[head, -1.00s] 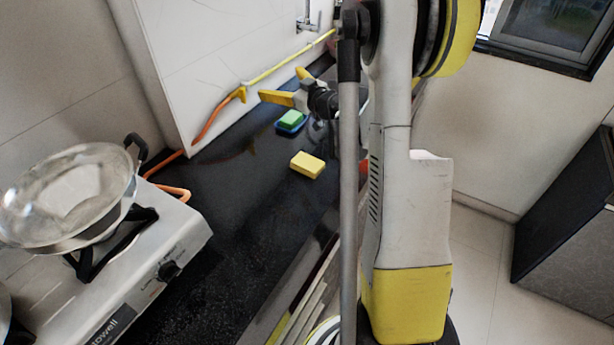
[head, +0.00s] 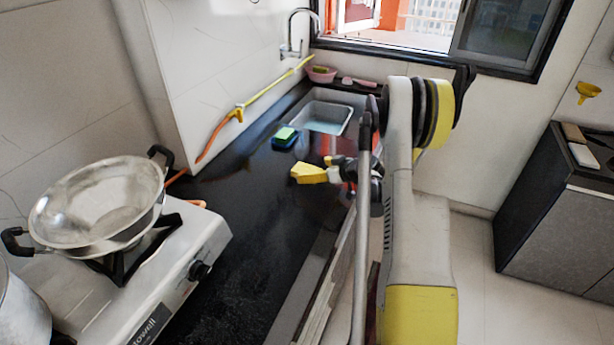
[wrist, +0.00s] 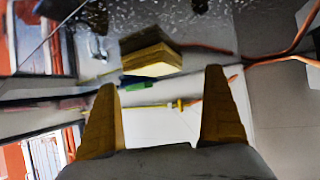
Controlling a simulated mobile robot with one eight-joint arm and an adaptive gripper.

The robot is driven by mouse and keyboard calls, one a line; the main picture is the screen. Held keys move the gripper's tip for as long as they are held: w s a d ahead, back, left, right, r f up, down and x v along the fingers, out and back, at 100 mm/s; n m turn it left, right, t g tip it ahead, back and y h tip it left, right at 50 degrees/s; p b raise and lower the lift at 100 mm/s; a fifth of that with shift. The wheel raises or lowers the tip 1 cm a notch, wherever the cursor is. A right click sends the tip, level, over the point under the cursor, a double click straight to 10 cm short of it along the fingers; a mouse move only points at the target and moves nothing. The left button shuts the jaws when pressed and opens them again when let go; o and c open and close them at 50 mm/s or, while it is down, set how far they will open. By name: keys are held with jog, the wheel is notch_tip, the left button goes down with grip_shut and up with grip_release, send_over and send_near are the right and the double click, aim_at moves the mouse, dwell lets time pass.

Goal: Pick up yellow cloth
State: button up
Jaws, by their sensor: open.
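The yellow cloth looks like a thick, flat yellow block. In the wrist view the cloth (wrist: 150,58) lies above and between the tips of my two yellow fingers, nearer the left one. My gripper (wrist: 160,80) is open, with nothing between its fingers. In the head view my gripper (head: 326,168) is low over the dark counter, at the cloth's place. There the yellow of the cloth and of a finger run together, so I cannot tell whether they touch.
A green-and-blue sponge (head: 285,137) lies close behind on the counter (head: 240,210). A sink (head: 320,117) is beyond it, with a pink bowl (head: 321,75) at the back. A stove with a metal pan (head: 95,205) stands at left. A yellow-orange hose (head: 240,112) runs along the wall.

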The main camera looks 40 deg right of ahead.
aim_at(308, 171)
jog(key=b+x, duration=0.1)
jog(key=x, duration=0.1)
jog(key=b+x, duration=0.1)
jog(key=x, duration=0.1)
jog(key=shift+d+f, duration=0.15)
jog(key=shift+f, duration=0.35)
jog(key=shift+w+f, duration=0.1)
jog(key=shift+w, duration=0.2)
jog(key=c, duration=1.4)
